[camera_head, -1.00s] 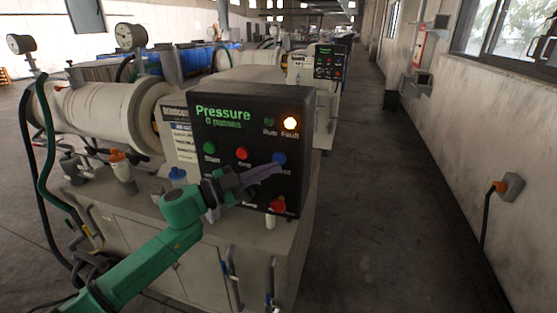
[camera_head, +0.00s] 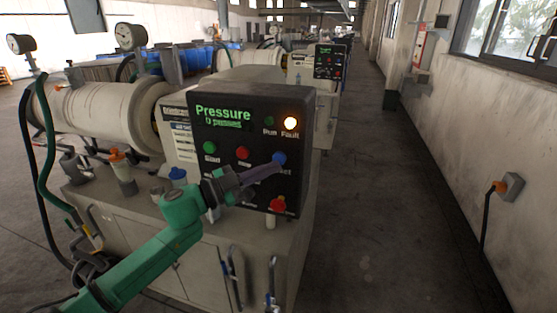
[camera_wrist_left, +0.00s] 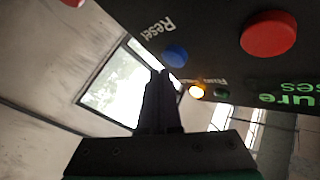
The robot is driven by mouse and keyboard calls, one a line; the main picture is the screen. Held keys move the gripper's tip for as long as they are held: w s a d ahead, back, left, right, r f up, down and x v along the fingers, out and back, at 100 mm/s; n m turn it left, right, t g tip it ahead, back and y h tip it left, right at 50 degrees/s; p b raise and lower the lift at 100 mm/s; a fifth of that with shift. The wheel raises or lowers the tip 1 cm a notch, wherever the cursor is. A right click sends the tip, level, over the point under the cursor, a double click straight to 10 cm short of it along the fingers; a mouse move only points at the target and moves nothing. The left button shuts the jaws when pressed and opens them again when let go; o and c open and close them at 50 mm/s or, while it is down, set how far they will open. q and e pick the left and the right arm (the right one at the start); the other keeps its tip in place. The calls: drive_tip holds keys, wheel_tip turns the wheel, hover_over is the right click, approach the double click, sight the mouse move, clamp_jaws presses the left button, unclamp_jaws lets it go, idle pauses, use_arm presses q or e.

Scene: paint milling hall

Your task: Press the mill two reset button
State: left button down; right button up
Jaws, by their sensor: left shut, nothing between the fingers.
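A black control panel (camera_head: 232,178) stands on the near mill, with a green "Pressure 0 passes" display. Its blue button (camera_head: 279,158) is at the right of the middle row; in the left wrist view the blue button (camera_wrist_left: 176,56) sits beside the word "Reset". The amber Fault lamp (camera_head: 290,123) is lit. My left gripper (camera_head: 276,168) is shut and empty, its fingertips just below the blue button in the head view. In the left wrist view the fingertips (camera_wrist_left: 160,76) show close below the button; I cannot tell whether they touch it. My right gripper is not in view.
A green button (camera_head: 209,148) and a red button (camera_head: 242,153) share the row with the blue one. A red knob (camera_head: 278,204) is low on the panel. A second mill with a similar panel (camera_head: 329,62) stands farther back. The aisle at right is clear.

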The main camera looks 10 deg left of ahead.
use_arm(q)
drive_tip(key=shift+w, duration=0.1)
idle(0.4)
drive_tip(key=shift+w+p, duration=0.3)
drive_tip(key=shift+w, duration=0.05)
drive_tip(key=shift+w, duration=0.45)
idle(0.6)
drive_tip(key=shift+s, duration=0.9)
drive_tip(key=shift+f, duration=0.1)
drive_tip(key=s, duration=0.5)
drive_tip(key=shift+a, duration=0.15)
